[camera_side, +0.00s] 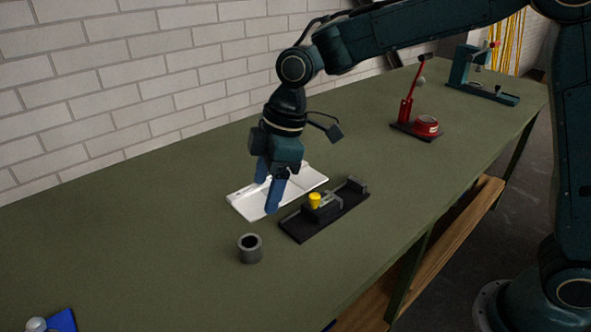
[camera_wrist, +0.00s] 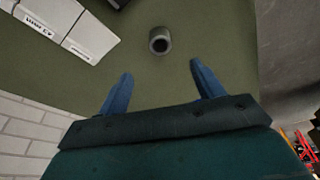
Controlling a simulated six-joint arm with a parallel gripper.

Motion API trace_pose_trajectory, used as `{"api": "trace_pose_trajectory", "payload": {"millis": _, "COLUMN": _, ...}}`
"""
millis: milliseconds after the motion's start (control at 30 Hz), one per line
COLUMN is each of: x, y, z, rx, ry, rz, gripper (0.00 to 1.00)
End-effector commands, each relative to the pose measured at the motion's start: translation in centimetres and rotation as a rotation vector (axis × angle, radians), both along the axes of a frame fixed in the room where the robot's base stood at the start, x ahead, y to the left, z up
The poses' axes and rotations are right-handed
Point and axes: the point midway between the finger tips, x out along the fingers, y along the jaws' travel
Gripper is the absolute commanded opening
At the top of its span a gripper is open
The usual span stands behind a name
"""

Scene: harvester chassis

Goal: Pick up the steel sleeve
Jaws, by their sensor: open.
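The steel sleeve (camera_side: 250,250) is a short grey hollow cylinder standing upright on the green bench (camera_side: 130,240), toward the front. In the wrist view the sleeve (camera_wrist: 160,40) shows at the upper middle, beyond the fingertips and roughly in line with the gap between them. My gripper (camera_side: 268,192) has blue fingers that point down over the bench, above and behind the sleeve in the side view. In the wrist view my gripper (camera_wrist: 158,70) is open, with nothing between its fingers. The sleeve's far side is hidden in the side view.
A white tray (camera_side: 247,207) lies behind and below my gripper. A black fixture (camera_side: 300,228) with a yellow knob (camera_side: 315,199) lies right of the sleeve. A red press (camera_side: 407,112) and a teal device (camera_side: 465,75) stand farther back. A blue item (camera_side: 62,320) lies front left. The bench left of the sleeve is clear.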

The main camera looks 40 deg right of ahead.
Motion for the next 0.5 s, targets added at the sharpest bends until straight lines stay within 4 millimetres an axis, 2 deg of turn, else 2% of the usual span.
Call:
{"api": "trace_pose_trajectory", "payload": {"millis": 333, "x": 0.3, "y": 0.6, "z": -0.7, "rx": 0.001, "ry": 0.004, "rz": 0.024, "gripper": 0.67}}
{"api": "trace_pose_trajectory", "payload": {"millis": 500, "x": 0.4, "y": 0.9, "z": -1.9, "rx": 0.0, "ry": 0.007, "rz": 0.023, "gripper": 0.67}}
